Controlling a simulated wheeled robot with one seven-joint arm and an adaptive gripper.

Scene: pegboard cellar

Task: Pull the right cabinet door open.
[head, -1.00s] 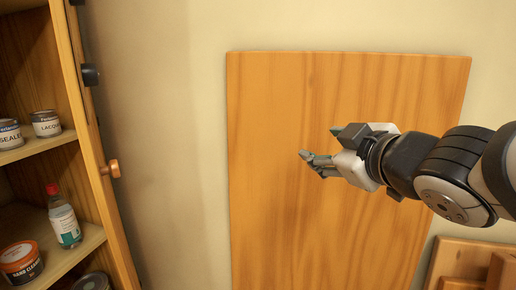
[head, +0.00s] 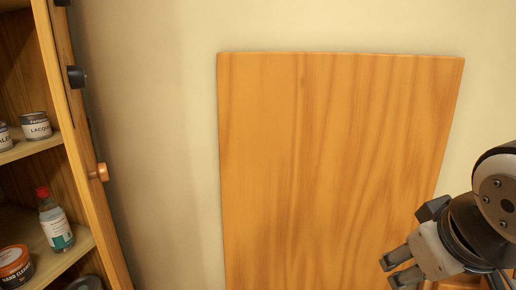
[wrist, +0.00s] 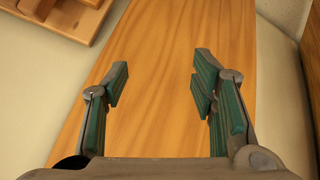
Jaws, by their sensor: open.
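The wooden cabinet (head: 72,140) stands at the left edge of the head view, its shelves in plain sight. A narrow wooden upright at its right side carries a round copper-coloured knob (head: 100,172) and dark fittings (head: 76,77). I cannot tell whether this upright is the right door seen nearly edge-on or part of the frame. My gripper (head: 391,271) is low at the right of the head view, far from the knob and touching nothing visible. In the wrist view its green-padded fingers (wrist: 160,88) are apart with nothing between them.
A large wooden panel (head: 335,160) stands against the pale wall (head: 155,130), behind my gripper. The shelves hold a lacquer can (head: 36,127), a red-capped bottle (head: 56,222) and an orange tub (head: 14,266). A wooden piece (wrist: 68,14) lies top left in the wrist view.

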